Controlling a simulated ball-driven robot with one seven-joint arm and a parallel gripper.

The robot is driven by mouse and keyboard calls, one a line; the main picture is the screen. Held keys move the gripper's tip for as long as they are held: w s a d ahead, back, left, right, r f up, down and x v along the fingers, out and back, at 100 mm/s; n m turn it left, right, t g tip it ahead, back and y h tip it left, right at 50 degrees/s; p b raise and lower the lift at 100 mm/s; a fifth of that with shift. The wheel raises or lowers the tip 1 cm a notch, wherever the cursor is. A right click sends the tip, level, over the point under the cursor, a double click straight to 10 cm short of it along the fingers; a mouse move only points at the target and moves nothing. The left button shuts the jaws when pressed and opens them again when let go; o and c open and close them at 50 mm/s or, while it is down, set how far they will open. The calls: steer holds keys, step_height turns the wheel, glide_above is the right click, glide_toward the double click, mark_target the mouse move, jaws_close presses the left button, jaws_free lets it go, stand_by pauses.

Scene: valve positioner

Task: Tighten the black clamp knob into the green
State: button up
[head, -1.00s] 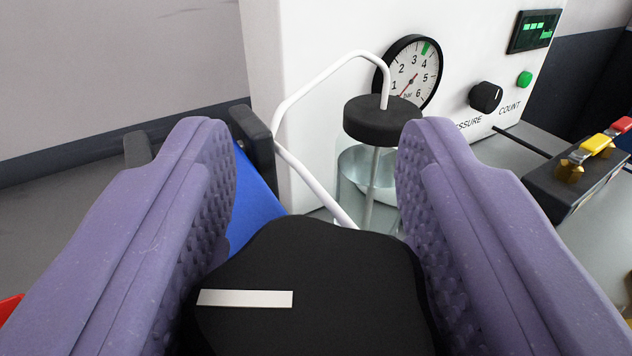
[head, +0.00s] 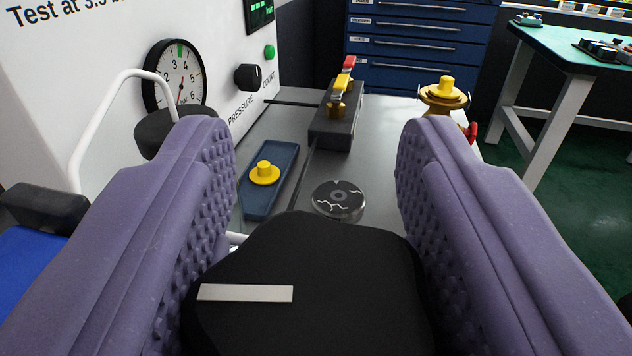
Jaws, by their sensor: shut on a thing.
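The black clamp knob (head: 310,285) fills the bottom middle of the view, with a white index bar on its top at the left. My gripper (head: 316,190) has its two purple, studded fingers on either side of the knob and is shut on it. The knob's underside, and any scale or green band around it, are hidden. The green I see is a narrow sector at the top of the pressure gauge (head: 178,75), a green button (head: 269,52) and lit green bars on the display. The gauge's lower part is partly covered by a dark lid.
A white bench unit (head: 100,35) stands at the left, with a bent white tube and the black pressure knob (head: 247,77).

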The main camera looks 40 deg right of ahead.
steer(key=m+g+h+p, duration=0.1)
steer(key=m+g, duration=0.1)
steer(key=m+g+h+p, duration=0.1)
steer(key=g+h+p, duration=0.1)
steer(key=g, duration=0.1)
steer(key=m+g+h+p, duration=0.1)
steer(key=m+g+p, duration=0.1)
steer(key=shift+s+d+r+m+h, duration=0.15)
steer(key=shift+s+r+m+h, duration=0.05)
steer(key=shift+s+m+h, duration=0.1)
steer(key=m+g+p, duration=0.1)
steer(key=g, duration=0.1)
steer(key=m+g, duration=0.2)
steer(key=g, duration=0.1)
steer(key=m+g+p, duration=0.1)
steer(key=g, duration=0.1)
steer(key=shift+s+d+f+m+g+h+p, duration=0.1)
steer(key=shift+s+f+m+g+h+p, duration=0.05)
steer(key=shift+s+m+g+h+p, duration=0.25)
steer(key=shift+g, duration=0.4)
steer(key=o, duration=1)
steer(key=a, duration=0.2)
steer(key=a+p, duration=0.1)
steer(key=a, duration=0.2)
steer(key=w+a, duration=0.1)
steer(key=a, duration=0.1)
steer(key=shift+a+p, duration=0.35)
steer(key=shift+p, duration=0.05)
